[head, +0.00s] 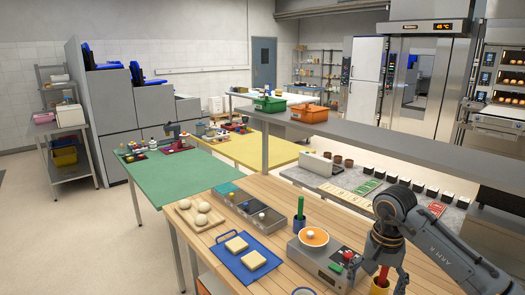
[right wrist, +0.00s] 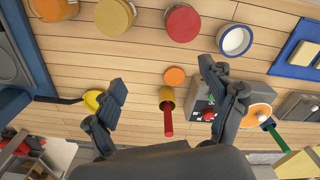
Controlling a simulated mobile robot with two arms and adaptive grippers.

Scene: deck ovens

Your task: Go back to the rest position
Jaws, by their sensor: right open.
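My right gripper (head: 385,275) hangs over the wooden table at the lower right of the head view. In the right wrist view my right gripper (right wrist: 163,80) has its two fingers spread wide, with nothing held between them. A yellow cup (right wrist: 167,94) with a red-handled tool (right wrist: 168,122) in it shows between the fingers, below the gripper. In the head view the red handle (head: 383,275) shows between the fingers too. I cannot tell how far above the cup the fingertips are. My left gripper is in neither view.
On the wooden table (head: 270,190) stand a scale (head: 325,262) with an orange-filled bowl, a blue tray (head: 228,258), a board (head: 185,213) with dough balls and metal bins (head: 250,212). A grey shelf (head: 350,126) runs above the table's far side. Round jars (right wrist: 183,22) line the wrist view's top.

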